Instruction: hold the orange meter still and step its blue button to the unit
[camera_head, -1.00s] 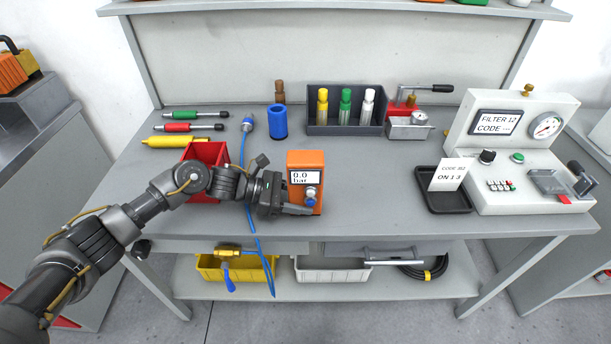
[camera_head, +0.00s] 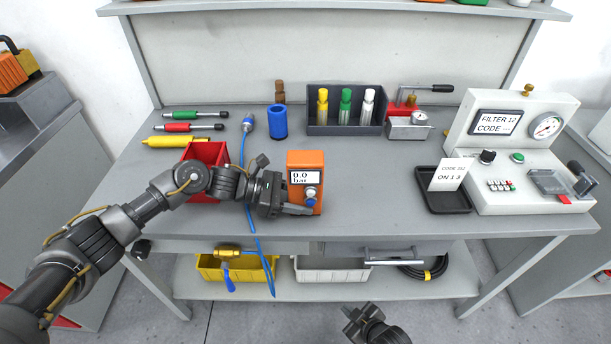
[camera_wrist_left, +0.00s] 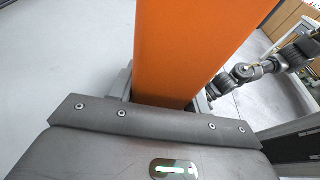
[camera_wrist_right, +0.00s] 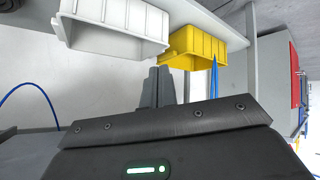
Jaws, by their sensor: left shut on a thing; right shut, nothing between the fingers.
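The orange meter (camera_head: 306,162) stands upright on the bench, its display reading "0.0 bar". Its blue button (camera_head: 310,202) is low on the front face, below a grey round part. My left gripper (camera_head: 296,207) is shut on the meter's lower part; in the left wrist view the orange body (camera_wrist_left: 190,50) fills the space between the fingers. My right gripper (camera_head: 352,318) is low in front of the bench, below the bench top and well away from the meter. In the right wrist view its fingers (camera_wrist_right: 158,85) are together with nothing between them.
The bench front edge (camera_head: 400,233) lies between my right gripper and the meter. Below are a yellow bin (camera_head: 208,268) and a white bin (camera_head: 312,272). A blue hose (camera_head: 252,225) hangs behind my left wrist. A black tray (camera_head: 428,185) with a code card stands right.

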